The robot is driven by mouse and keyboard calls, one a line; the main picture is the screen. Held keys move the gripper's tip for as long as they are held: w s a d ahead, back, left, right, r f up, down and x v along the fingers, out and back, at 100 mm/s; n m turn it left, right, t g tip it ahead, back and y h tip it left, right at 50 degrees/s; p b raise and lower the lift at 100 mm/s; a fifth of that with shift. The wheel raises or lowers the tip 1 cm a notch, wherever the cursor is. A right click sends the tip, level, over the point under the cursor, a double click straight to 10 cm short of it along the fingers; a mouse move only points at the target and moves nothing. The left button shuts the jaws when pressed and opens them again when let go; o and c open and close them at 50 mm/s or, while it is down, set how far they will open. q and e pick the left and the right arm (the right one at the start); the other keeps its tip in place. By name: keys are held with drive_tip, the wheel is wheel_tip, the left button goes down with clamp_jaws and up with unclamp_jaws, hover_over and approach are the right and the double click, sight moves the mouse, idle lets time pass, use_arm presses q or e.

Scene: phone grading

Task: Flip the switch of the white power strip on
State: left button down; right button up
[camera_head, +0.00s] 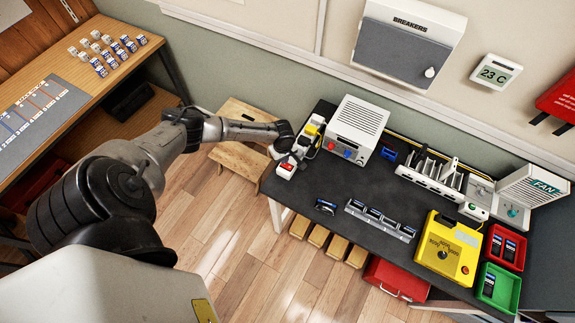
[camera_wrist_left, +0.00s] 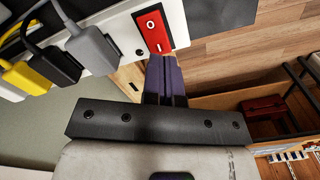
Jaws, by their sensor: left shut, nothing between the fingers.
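The white power strip (camera_head: 302,152) lies at the left end of the dark table, with its red switch (camera_head: 287,167) at the near end. In the left wrist view the strip (camera_wrist_left: 118,40) runs across the top with plugs in it, and the red rocker switch (camera_wrist_left: 153,28) shows "I" and "O" marks. My left gripper (camera_head: 289,156) is over the near end of the strip. Its fingers (camera_wrist_left: 165,66) are shut and empty, their tips just by the lower edge of the switch; I cannot tell whether they touch it. My right gripper is not in view.
A white vented box (camera_head: 357,127) stands right of the strip. A wooden stool (camera_head: 240,155) is left of the table. The table top (camera_head: 290,192) in front of the strip is clear.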

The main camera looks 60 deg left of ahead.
use_arm(q)
drive_tip(key=shift+f, duration=0.55)
drive_tip(key=shift+f+b, duration=0.35)
drive_tip(key=shift+f, duration=0.35)
drive_tip(key=shift+s+a+f+b, duration=0.1)
drive_tip(key=shift+s+f+b, duration=0.1)
drive_tip(key=shift+f+b, duration=0.15)
drive_tip(key=shift+s+f, duration=0.1)
drive_tip(key=shift+f, duration=0.1)
drive_tip(key=shift+w+r+p, duration=0.25)
drive_tip(key=shift+r+p, duration=0.7)
drive_tip(key=shift+p, duration=0.15)
wheel_tip(320, 180, up, 6)
drive_tip(key=p, duration=0.6)
drive_tip(key=shift+f, duration=0.1)
